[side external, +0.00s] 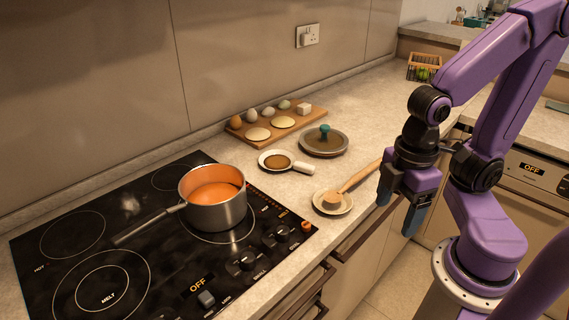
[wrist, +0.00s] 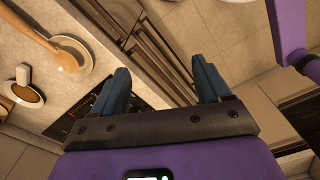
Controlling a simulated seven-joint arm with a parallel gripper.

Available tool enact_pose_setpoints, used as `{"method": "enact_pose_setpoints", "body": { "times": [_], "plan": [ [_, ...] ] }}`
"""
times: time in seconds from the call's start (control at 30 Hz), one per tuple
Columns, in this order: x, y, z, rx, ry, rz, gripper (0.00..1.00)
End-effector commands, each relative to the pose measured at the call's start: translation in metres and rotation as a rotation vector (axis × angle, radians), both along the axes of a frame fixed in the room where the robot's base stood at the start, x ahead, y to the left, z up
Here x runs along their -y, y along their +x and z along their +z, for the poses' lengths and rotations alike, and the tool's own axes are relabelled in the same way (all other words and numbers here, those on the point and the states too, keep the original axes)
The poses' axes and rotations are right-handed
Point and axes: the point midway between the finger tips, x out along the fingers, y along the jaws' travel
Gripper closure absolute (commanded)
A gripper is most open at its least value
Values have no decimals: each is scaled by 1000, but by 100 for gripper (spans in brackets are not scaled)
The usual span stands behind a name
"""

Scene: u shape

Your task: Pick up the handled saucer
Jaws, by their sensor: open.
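The handled saucer (side external: 301,168) is a small white dish with a stubby handle pointing right and something brown in its bowl. It lies on the counter between the stove and the lidded dish. My gripper (side external: 398,207) is open and empty, pointing down beyond the counter's front edge, well to the right of the handled saucer. In the wrist view my gripper's fingers (wrist: 160,78) are spread apart with nothing between them.
A round saucer (side external: 346,209) with a wooden spoon (side external: 355,181) lies nearer the counter edge. A lidded dish (side external: 324,145) and a wooden board (side external: 262,132) with eggs stand behind. A pot (side external: 215,213) of orange liquid sits on the black stove (side external: 60,265).

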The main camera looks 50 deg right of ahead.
Motion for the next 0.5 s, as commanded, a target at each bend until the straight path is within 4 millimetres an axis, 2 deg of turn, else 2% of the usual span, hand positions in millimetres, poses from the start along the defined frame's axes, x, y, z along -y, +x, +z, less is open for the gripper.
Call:
{"method": "enact_pose_setpoints", "body": {
  "times": [0.03,0.07,0.33,0.43,0.5],
  "plan": [
    [0,0,0,0,0,0,5],
    [0,0,0,0,0,0,0],
    [0,3,-1,3,-13,4,0],
    [-1,17,-4,14,-66,24,0],
    [-1,34,-7,27,-130,49,0]
  ]
}}
